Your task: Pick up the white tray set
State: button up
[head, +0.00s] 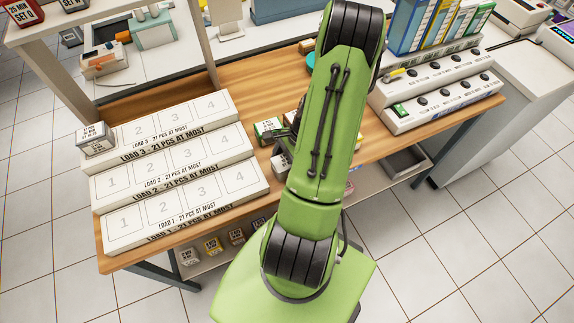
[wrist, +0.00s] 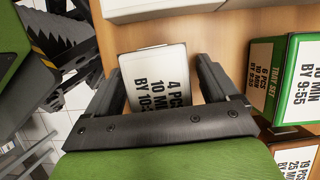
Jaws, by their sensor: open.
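A white box (wrist: 158,80) with black print reading "4 PCS 10 MIN BY 10:" shows in the wrist view; the end of its label is hidden. My gripper (wrist: 160,70) is open, with one finger on each side of this box. The box lies between the fingers, and I cannot tell whether either finger touches it. In the head view my green arm hides most of the gripper and much of this part of the wooden table (head: 290,82).
A green-edged box (wrist: 278,75) marked "TRAY SET" stands just right of the gripper. Another labelled box (wrist: 297,157) is below it. White numbered load steps (head: 160,185) fill the table's left, with a grey-white box (head: 95,138) on top. White stepped racks (head: 440,100) stand right.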

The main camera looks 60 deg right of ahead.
aim_at(284, 160)
jog(key=c, duration=1.2)
notch_tip(284, 160, up, 10)
jog(key=p, duration=0.2)
jog(key=shift+p, duration=0.3)
